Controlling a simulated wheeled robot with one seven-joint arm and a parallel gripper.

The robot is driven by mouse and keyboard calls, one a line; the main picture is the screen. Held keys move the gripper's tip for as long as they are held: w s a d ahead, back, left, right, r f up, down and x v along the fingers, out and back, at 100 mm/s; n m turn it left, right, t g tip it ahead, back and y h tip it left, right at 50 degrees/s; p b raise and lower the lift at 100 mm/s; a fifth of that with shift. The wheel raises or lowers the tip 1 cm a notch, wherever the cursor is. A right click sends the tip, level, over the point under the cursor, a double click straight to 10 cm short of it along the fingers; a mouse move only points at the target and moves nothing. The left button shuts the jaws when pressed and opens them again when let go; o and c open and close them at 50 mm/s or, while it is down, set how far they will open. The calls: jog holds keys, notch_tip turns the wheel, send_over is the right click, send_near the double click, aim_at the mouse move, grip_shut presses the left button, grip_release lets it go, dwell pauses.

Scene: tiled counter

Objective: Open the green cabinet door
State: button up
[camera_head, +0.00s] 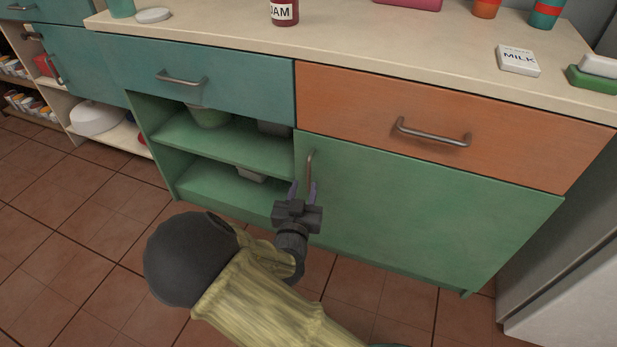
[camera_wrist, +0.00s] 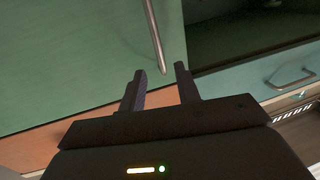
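The green cabinet door (camera_head: 415,210) is shut, below the orange drawer, and it also shows in the wrist view (camera_wrist: 80,60). Its metal bar handle (camera_head: 310,170) stands upright near the door's left edge. In the wrist view the handle (camera_wrist: 155,38) ends just ahead of the gap between my fingertips. My gripper (camera_head: 303,187) is at the handle's lower end in the head view. Its two fingers are apart with nothing between them in the wrist view (camera_wrist: 161,70). I cannot tell whether a finger touches the handle.
The orange drawer (camera_head: 450,125) is above, and a grey appliance (camera_head: 565,240) stands close at the right. Tiled floor (camera_head: 400,305) is clear before the door.

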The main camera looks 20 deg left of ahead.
aim_at(309, 170)
jog(key=w, duration=0.1)
jog(key=w+b, duration=0.1)
jog(key=w, duration=0.3)
jog(key=shift+w+a+f+b, duration=0.1)
jog(key=shift+w+a+b, duration=0.2)
jog(key=shift+b, duration=0.1)
jog(key=shift+w, duration=0.35)
grip_shut()
